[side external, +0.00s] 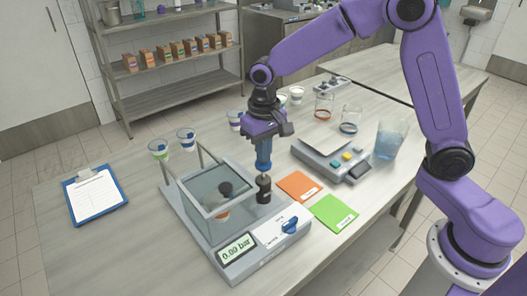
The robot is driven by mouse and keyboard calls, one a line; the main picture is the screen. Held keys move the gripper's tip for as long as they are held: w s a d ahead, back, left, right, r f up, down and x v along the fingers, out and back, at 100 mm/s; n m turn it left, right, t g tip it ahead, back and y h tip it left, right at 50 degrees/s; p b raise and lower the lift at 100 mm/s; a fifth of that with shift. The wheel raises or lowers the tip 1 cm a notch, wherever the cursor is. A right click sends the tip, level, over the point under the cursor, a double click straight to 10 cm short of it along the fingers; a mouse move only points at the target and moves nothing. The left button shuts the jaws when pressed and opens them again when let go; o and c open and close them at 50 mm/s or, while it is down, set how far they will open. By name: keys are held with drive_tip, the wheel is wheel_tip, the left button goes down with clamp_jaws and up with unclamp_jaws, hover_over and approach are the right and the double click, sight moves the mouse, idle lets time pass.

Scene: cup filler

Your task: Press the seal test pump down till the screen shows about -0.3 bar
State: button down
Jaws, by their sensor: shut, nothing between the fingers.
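The seal test device (262,238) stands on the table with a clear chamber (205,196) on its left part. Its screen (237,248) reads 0.00 bar. A blue lever knob (290,225) sits on its front panel. The black pump knob (263,187) stands upright at the device's back right. My gripper (263,166) is shut and empty, pointing down just above the pump knob. I cannot tell whether the fingertips touch the knob. A cup shows dimly inside the chamber, partly hidden by the glass and a dark knob.
Orange (298,186) and green (333,212) cards lie right of the device. A scale (332,160), a jug of bluish liquid (389,138) and beakers stand behind them. Several small cups stand at the back. A clipboard (95,194) lies at left, with bare table around it.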

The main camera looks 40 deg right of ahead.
drive_tip(key=shift+f, duration=1.9)
drive_tip(key=shift+s, duration=0.1)
drive_tip(key=shift+r, duration=0.1)
wheel_tip(320, 180, up, 14)
drive_tip(key=shift+r, duration=0.15)
idle(1.1)
drive_tip(key=r, duration=0.3)
drive_tip(key=shift+w+d+r, duration=0.1)
drive_tip(key=shift+w+r, duration=0.05)
drive_tip(key=shift+w, duration=0.1)
